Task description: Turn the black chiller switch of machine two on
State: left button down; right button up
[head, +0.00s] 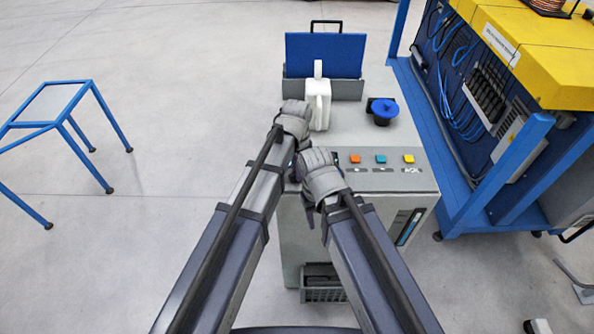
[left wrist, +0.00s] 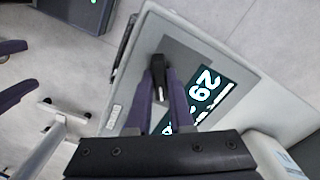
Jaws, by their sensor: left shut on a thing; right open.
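The black chiller switch (left wrist: 158,70) shows in the left wrist view on a grey panel beside a dark display (left wrist: 208,92) with large pale digits. My left gripper (left wrist: 161,92) is shut on the switch, with a purple finger on each side of it. In the head view my left gripper (head: 293,120) is at the left edge of the grey machine (head: 385,180), and its fingertips and the switch are hidden there. My right gripper (head: 320,176) is lower, near the machine's front left corner. It is open, though its fingers are mostly hidden.
A white jug (head: 318,104), a blue panel (head: 325,54) and a blue round knob (head: 384,112) stand on the machine top. Orange, teal and yellow buttons (head: 381,158) are right of my right gripper. A blue frame table (head: 50,103) stands left, with clear floor between.

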pick_arm(q)
jog(key=shift+m, duration=0.3)
dwell(0.4)
jog(key=c, duration=0.8)
grip_release()
notch_tip(320, 180, up, 8)
jog(key=p, duration=0.8)
jog(key=shift+f, duration=0.15)
